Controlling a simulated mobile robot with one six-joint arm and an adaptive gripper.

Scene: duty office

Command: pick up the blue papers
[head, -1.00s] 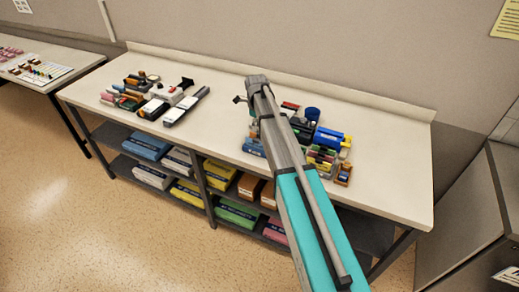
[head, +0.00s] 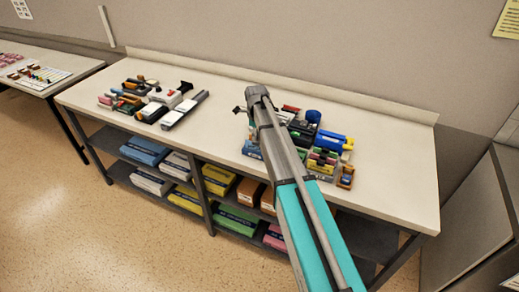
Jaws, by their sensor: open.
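A blue paper pack (head: 145,151) with a pale label lies on the upper shelf under the table, at its left end. My arm reaches over the right half of the tabletop. My gripper (head: 241,109) is mostly hidden behind the arm's end; a small dark part of it shows at the left. It is open, above the tabletop and well to the right of the blue pack, not touching it. Whether anything lies between the jaws is hidden.
White, yellow, orange, green and pink packs fill the shelves (head: 115,137). Stationery crowds the tabletop (head: 385,165) at left and around my arm; its middle and right end are clear. A dark table leg (head: 205,195) divides the shelves. Open floor (head: 60,220) lies in front.

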